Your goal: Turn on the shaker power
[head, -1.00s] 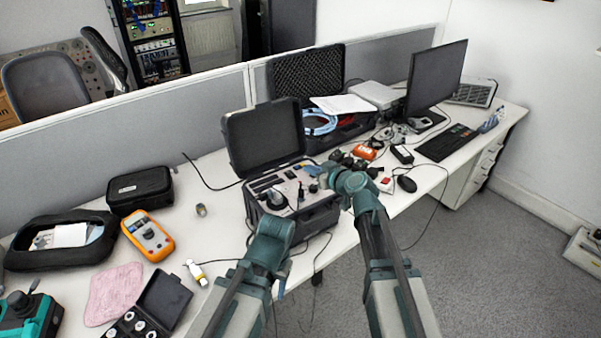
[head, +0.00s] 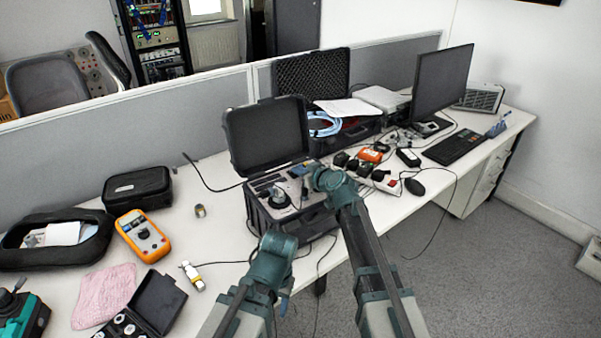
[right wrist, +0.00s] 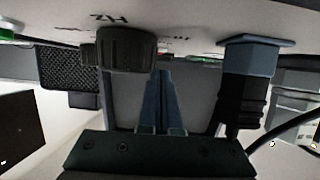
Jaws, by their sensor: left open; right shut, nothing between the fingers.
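The shaker is an open black case (head: 262,222) on the desk, its lid (head: 265,137) raised at the back. Its light panel carries a round black part (head: 279,199) and small controls. My right gripper (head: 306,186) is at the right part of the panel, shut and empty. In the right wrist view its blue fingers (right wrist: 160,100) point at the panel between a dark knob (right wrist: 127,48) marked Hz and a blue-and-black connector (right wrist: 249,85). I cannot tell whether they touch the panel; the power switch is not distinguishable. My left gripper (head: 283,303) hangs in front of the desk, open, mostly hidden.
An orange multimeter (head: 142,235), a black pouch (head: 138,190) and a yellow-and-white connector (head: 193,277) lie left of the case. A power strip (head: 385,182), mouse (head: 414,187) and cables lie right. A grey partition (head: 130,130) stands behind.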

